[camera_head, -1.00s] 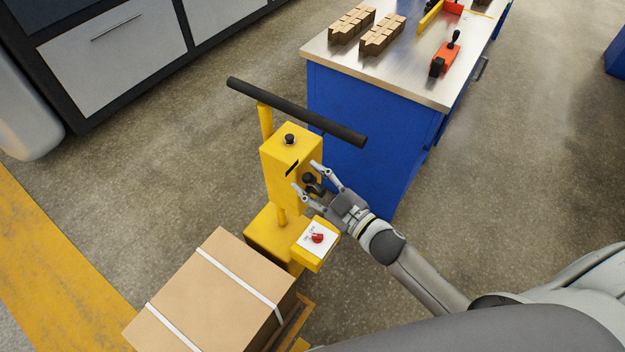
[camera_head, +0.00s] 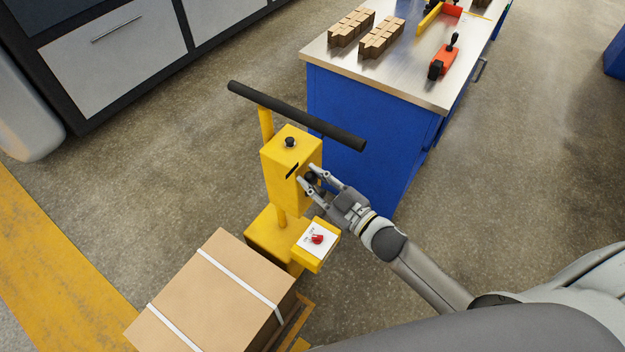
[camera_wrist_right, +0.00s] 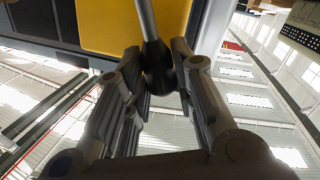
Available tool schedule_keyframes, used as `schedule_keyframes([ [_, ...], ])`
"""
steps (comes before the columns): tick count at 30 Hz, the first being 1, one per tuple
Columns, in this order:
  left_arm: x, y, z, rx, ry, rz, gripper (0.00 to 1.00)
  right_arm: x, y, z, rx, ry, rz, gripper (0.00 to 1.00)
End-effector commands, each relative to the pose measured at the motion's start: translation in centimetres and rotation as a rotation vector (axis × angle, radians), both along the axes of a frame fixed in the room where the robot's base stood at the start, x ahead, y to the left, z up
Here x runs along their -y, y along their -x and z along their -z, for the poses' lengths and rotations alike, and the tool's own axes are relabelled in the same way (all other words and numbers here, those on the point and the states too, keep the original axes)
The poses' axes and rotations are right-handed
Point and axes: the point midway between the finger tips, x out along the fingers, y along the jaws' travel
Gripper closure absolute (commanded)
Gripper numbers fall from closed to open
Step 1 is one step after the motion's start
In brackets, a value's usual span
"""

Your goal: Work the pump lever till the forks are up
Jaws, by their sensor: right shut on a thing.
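The yellow pallet truck stands in the middle of the head view, with its yellow housing (camera_head: 283,176) below a black crossbar handle (camera_head: 295,115). The pump lever comes out of the housing's right side; its grey rod (camera_wrist_right: 147,20) and black knob (camera_wrist_right: 159,72) show in the right wrist view. My right gripper (camera_head: 309,179) is shut on the black knob, and its fingers also flank the knob in the wrist view (camera_wrist_right: 158,70). The forks are hidden under the cardboard box (camera_head: 205,290) and pallet (camera_head: 287,328). My left gripper is not in view.
A white plate with a red knob (camera_head: 317,239) sits on the truck just below my right gripper. A blue workbench (camera_head: 345,130) stands close behind, bearing wooden blocks (camera_head: 381,37) and a red-orange tool (camera_head: 444,60). Open floor (camera_head: 520,170) lies to the right.

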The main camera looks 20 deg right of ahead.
Motion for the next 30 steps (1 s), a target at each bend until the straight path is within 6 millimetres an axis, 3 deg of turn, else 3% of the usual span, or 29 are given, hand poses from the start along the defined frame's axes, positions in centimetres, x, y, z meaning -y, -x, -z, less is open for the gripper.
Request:
schedule_keyframes([
  [3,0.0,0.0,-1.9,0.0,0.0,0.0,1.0,0.8,-0.7,-1.0,-0.045,-0.054,0.0,1.0],
  [12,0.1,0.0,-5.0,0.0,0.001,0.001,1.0,3.7,-2.9,-1.5,-0.204,-0.256,0.0,1.0],
  [19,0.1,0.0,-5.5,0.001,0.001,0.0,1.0,5.9,-4.6,-1.1,-0.325,-0.413,0.001,1.0],
  [30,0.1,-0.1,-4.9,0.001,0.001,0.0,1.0,8.1,-6.3,-0.1,-0.461,-0.59,0.002,1.0],
])
